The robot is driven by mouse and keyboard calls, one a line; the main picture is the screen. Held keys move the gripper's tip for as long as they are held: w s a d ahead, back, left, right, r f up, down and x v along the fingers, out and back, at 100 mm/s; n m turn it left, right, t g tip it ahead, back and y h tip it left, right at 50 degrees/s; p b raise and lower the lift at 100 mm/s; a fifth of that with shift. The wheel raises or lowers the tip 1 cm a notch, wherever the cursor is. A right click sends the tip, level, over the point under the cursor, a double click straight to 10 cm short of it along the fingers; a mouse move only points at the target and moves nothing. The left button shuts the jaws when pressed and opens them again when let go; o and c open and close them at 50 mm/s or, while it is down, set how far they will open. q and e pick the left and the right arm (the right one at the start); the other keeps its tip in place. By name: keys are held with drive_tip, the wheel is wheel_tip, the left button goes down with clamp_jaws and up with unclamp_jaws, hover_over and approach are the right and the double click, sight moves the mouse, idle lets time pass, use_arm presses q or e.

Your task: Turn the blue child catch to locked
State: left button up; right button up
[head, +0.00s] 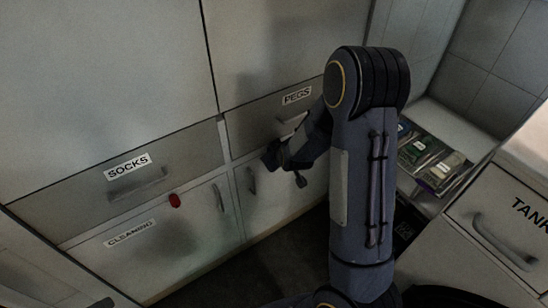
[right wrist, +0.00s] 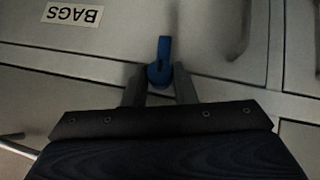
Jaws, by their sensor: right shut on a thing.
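The blue child catch (right wrist: 163,62) shows in the right wrist view at the seam between cabinet panels. Its narrow lever points toward the top of that picture, and its round end is lower, between my fingers. My right gripper (right wrist: 159,76) is shut on the catch, one finger on each side. In the head view my right gripper (head: 285,166) is at the cabinet front below the PEGS drawer (head: 265,118), and the catch is hidden there. No locked marking can be made out. My left gripper is not in view.
A red catch (head: 174,200) sits above the CLEANING door (head: 150,250), below the SOCKS drawer (head: 110,185). A BAGS label (right wrist: 73,14) appears upside down in the wrist view. Bar handles (head: 218,197) stick out nearby. The TANK drawer (head: 500,220) stands at right.

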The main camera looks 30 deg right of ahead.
drive_tip(key=shift+d+f+m+y+b, duration=0.1)
drive_tip(key=shift+m+y+b, duration=0.2)
drive_tip(key=shift+y+b, duration=0.25)
drive_tip(key=o, duration=1)
drive_tip(key=p+v, duration=0.2)
drive_tip(key=v, duration=0.6)
